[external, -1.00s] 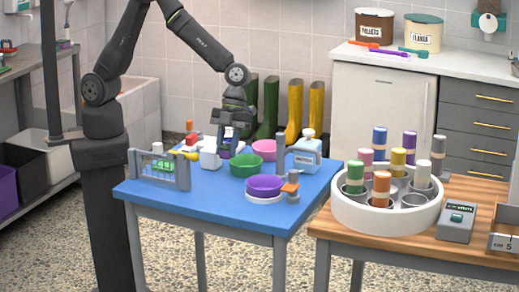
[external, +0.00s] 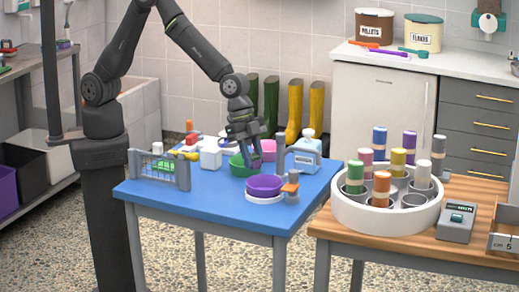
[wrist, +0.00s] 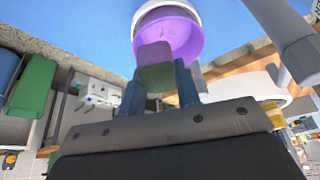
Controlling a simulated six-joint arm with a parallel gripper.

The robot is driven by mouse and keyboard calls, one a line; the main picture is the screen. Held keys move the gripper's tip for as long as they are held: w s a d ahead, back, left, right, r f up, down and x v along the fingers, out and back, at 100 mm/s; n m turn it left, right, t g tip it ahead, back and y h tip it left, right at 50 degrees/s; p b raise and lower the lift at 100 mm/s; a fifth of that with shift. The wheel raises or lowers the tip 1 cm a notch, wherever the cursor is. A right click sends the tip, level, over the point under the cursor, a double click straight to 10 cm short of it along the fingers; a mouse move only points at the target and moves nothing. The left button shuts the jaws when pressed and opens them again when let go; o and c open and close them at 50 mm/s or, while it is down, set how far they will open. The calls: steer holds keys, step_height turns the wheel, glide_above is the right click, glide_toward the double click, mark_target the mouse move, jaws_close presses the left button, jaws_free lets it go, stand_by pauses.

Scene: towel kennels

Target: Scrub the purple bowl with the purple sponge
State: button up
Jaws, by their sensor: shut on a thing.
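The purple bowl (external: 265,183) sits upright on a white round stand (external: 264,200) near the front right of the blue table. It also shows at the top of the wrist view (wrist: 180,32). My gripper (external: 254,162) is shut on the purple sponge (wrist: 153,54), whose lower part looks green between the fingers in the wrist view. The sponge hangs above and just behind the bowl, apart from it as far as I can tell. In the external view the fingers mostly hide the sponge.
A green bowl (external: 238,168) stands close behind the gripper, with a pink bowl (external: 268,149) farther back. An orange-topped grey post (external: 291,185) stands right of the stand. A white bottle (external: 306,157) is behind it. A grey rack (external: 160,168) is at the left. The front left table is clear.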

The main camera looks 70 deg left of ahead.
steer(key=shift+w+d+f+n+t+y, duration=0.25)
steer(key=shift+d+f+n, duration=0.4)
steer(key=shift+f+n, duration=0.25)
steer(key=shift+w+d+f+n+t+y, duration=0.15)
steer(key=shift+w+d+f+n+t, duration=0.15)
steer(key=shift+d+f+n, duration=0.55)
steer(key=shift+w+d+f+n+t+y, duration=0.25)
steer(key=shift+d+f+n, duration=0.15)
steer(key=shift+f+n, duration=0.5)
steer(key=shift+f, duration=1.1)
